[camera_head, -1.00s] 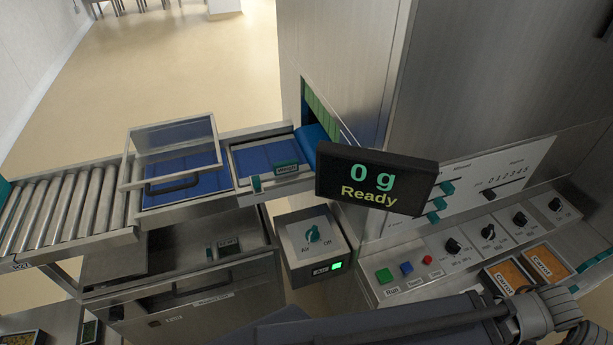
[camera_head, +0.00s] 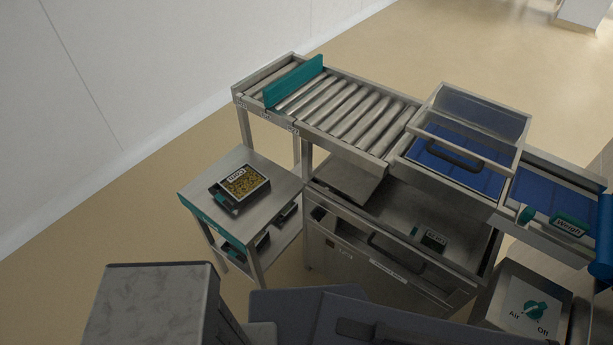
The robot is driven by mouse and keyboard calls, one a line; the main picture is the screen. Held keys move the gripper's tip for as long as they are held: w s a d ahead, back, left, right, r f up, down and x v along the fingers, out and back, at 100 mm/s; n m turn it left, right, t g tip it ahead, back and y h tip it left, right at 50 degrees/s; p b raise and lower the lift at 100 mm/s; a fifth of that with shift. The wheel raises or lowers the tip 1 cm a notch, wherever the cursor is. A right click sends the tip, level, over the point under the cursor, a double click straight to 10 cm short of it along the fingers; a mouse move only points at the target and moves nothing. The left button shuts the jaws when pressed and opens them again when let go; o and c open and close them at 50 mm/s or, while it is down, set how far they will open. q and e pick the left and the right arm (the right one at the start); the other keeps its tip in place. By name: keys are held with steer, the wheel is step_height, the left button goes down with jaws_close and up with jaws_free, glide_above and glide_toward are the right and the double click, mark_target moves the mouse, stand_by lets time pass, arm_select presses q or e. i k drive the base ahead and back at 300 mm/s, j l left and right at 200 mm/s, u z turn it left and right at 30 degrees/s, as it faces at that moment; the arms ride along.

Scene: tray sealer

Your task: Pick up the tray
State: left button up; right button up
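A small black tray (camera_head: 239,185) with yellow-brown filling and a white label lies on the top of a low metal side table (camera_head: 276,179) at the left. The label seems to read "CORN". Another dark item lies against its left side, partly hidden by it. Grey parts of my own body fill the bottom of the view. I see neither gripper's fingers, so neither gripper shows near the tray.
A roller conveyor (camera_head: 345,112) with a teal stop plate (camera_head: 294,82) stands behind the table. A clear-lidded blue-belt section (camera_head: 466,150) and a weigh section (camera_head: 570,228) follow to the right. An Air/Off switch box (camera_head: 527,306) is at lower right. Dark items sit on the table's lower shelf.

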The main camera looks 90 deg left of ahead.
mark_target(243, 185)
steer(key=l+u, duration=0.1)
steer(key=u, duration=2.3)
steer(key=k+l+u, duration=0.1)
steer(key=u, duration=0.65)
steer(key=k+l+u, duration=0.1)
steer(key=u, duration=0.3)
